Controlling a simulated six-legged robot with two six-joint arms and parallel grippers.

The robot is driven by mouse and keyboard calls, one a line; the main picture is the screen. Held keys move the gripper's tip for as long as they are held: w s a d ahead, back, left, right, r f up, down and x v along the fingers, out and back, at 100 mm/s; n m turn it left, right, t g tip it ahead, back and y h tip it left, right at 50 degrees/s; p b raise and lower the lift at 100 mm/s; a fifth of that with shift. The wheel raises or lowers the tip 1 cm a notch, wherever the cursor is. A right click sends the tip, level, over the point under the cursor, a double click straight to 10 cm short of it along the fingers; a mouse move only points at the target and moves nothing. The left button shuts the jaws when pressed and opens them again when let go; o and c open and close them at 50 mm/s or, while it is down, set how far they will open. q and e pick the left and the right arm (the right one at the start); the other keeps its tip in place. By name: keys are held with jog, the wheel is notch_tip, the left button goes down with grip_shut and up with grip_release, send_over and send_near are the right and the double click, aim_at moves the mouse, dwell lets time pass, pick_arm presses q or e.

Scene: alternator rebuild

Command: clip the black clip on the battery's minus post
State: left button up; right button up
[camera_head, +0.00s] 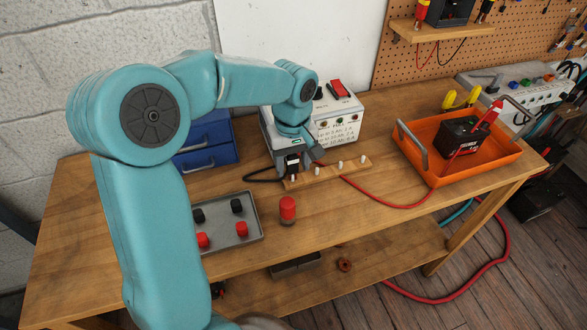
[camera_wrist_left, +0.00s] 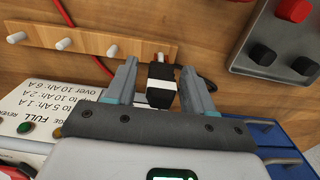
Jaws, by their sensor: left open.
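The black clip (camera_head: 292,166) is at the left end of a wooden peg rail (camera_head: 327,173) on the bench. My left gripper (camera_head: 301,158) is over it. In the left wrist view the clip (camera_wrist_left: 161,88), black with a white band, stands between the two open fingers of the left gripper (camera_wrist_left: 160,68), with a gap visible on each side. The black battery (camera_head: 462,138) sits in an orange tray (camera_head: 415,155) at the right. A red clip (camera_head: 490,114) is at the battery's right side. The minus post is too small to make out. My right gripper is out of view.
A charger (camera_head: 338,122) stands behind the rail. A grey tray (camera_head: 240,239) with red and black caps and a red cylinder (camera_head: 287,208) are in front. Blue drawers (camera_head: 205,145) stand behind my arm. A red cable (camera_head: 385,200) runs towards the orange tray.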

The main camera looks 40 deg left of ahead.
pick_arm(q)
jog(key=shift+s+r, duration=0.15)
jog(key=c, duration=0.8)
jog(key=shift+o, duration=0.2)
notch_tip(320, 180, up, 4)
jog(key=p, duration=0.3)
